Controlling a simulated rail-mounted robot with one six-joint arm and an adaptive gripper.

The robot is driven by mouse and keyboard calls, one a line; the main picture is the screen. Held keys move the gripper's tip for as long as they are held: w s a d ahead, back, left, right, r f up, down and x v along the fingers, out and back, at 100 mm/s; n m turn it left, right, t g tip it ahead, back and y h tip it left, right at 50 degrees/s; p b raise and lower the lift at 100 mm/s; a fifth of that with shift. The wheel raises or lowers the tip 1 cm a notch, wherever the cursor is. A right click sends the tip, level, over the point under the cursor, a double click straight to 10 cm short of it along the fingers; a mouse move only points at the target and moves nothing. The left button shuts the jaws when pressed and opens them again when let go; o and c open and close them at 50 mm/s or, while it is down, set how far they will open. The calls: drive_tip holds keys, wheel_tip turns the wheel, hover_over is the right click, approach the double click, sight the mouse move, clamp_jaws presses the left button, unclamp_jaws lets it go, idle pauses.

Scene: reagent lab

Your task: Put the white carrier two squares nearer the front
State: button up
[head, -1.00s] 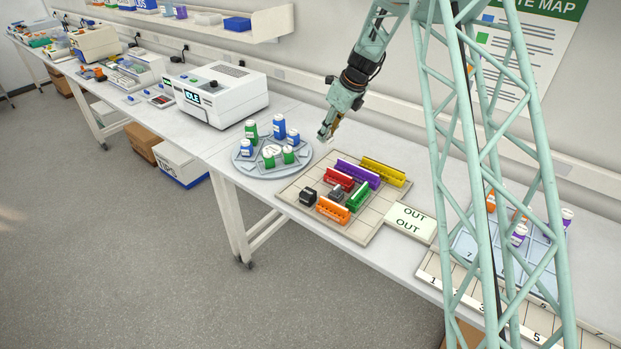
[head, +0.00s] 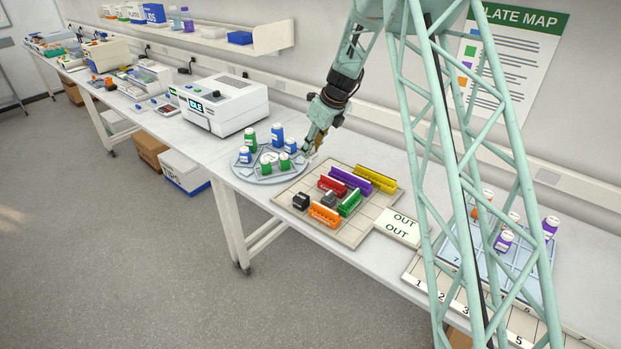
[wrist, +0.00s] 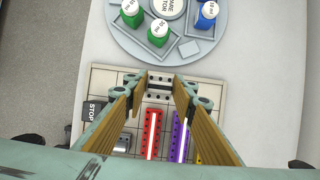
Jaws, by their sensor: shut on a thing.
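The white carrier (wrist: 160,84) is a short pale block with dark holes. In the wrist view it sits between my fingertips, at the edge of the gridded board (wrist: 104,76) nearest the turntable. My gripper (wrist: 160,90) is shut on it, with a tan finger on each side. In the head view my gripper (head: 311,151) is low at the board's back left corner, beside the turntable; the carrier is mostly hidden there. I cannot tell whether the carrier touches the board.
The board holds red (head: 332,184), purple (head: 350,180), yellow (head: 376,179), green (head: 350,203) and orange (head: 324,215) carriers, a black STOP block (head: 301,201) and a grey block (head: 329,199). The turntable (head: 255,177) with bottles is close left. An OUT plate (head: 397,226) adjoins the board's right.

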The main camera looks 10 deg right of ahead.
drive_tip(key=shift+f, duration=3.05)
drive_tip(key=shift+f, duration=0.1)
drive_tip(key=shift+f+b, duration=0.35)
drive_tip(key=shift+f, duration=1.4)
drive_tip(key=shift+f, duration=0.15)
drive_tip(key=o, duration=0.8)
drive_tip(key=shift+o, duration=0.2)
drive_tip(key=shift+r, duration=0.2)
